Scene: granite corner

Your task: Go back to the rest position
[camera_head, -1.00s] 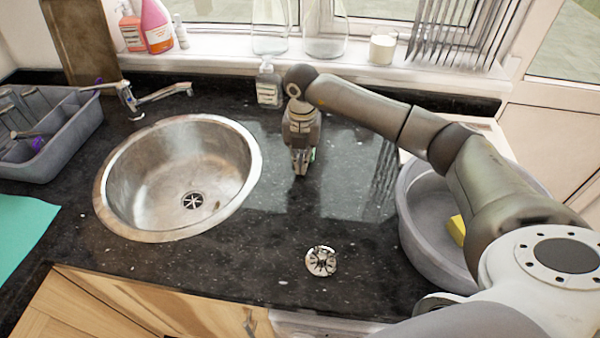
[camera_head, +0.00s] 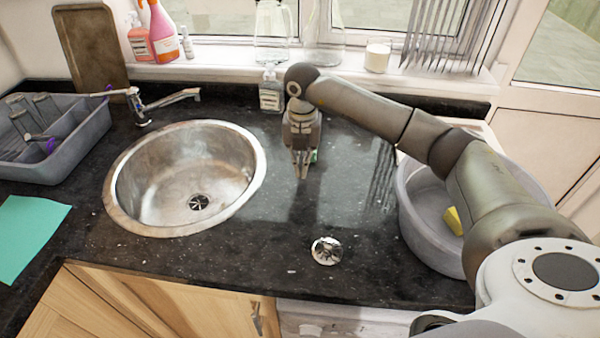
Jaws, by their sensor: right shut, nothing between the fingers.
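My right arm comes in from the right edge and reaches across the grey basin to the back of the counter. My right gripper (camera_head: 302,165) points down over the dark granite counter (camera_head: 345,215), right of the round steel sink (camera_head: 185,222). Its fingers are shut with nothing between them. My left gripper is not in view.
A grey basin (camera_head: 425,235) with a yellow sponge (camera_head: 454,221) stands under my right arm. A metal strainer (camera_head: 326,251) lies near the front edge. A soap bottle (camera_head: 271,93) stands behind the gripper. A grey dish rack (camera_head: 80,150) and teal cloth (camera_head: 28,235) are at left.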

